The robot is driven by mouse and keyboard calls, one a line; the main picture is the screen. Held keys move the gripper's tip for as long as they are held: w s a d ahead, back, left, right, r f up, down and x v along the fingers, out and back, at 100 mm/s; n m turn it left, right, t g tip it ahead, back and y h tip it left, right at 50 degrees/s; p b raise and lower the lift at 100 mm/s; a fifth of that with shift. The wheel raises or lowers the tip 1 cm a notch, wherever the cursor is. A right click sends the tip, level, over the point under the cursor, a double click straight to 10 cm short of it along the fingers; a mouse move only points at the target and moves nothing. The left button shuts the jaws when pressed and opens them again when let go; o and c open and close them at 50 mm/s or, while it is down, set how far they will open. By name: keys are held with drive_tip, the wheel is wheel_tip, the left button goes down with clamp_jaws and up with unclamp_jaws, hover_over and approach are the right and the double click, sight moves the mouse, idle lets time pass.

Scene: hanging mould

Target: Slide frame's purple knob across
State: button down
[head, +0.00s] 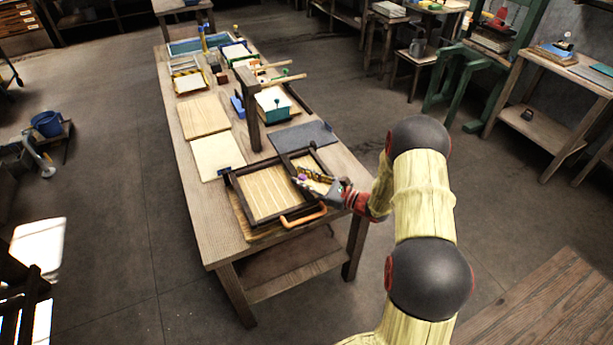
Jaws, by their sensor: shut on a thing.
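The frame (235,192) is a dark-edged rectangle with a pale slatted inside, lying near the front end of the long wooden table. The purple knob (301,176) is a small spot at the right part of the frame. My gripper (304,177) reaches in from the right and is shut at the knob, with its fingers around or against it. The fingers hide part of the knob, and the exact contact is too small to tell. An orange curved handle (303,218) is at the frame's front right edge, just below my gripper.
A dark upright post with an arm (250,115) rises behind the frame. A dark grey mat (301,137) and pale boards (216,156) lie behind it. Trays and tools crowd the far end of the table (222,238). The floor to the left is mostly clear.

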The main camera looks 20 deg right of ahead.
drive_tip(key=c, duration=1.6)
unclamp_jaws()
drive_tip(key=shift+o, duration=0.2)
drive_tip(key=v, duration=1.2)
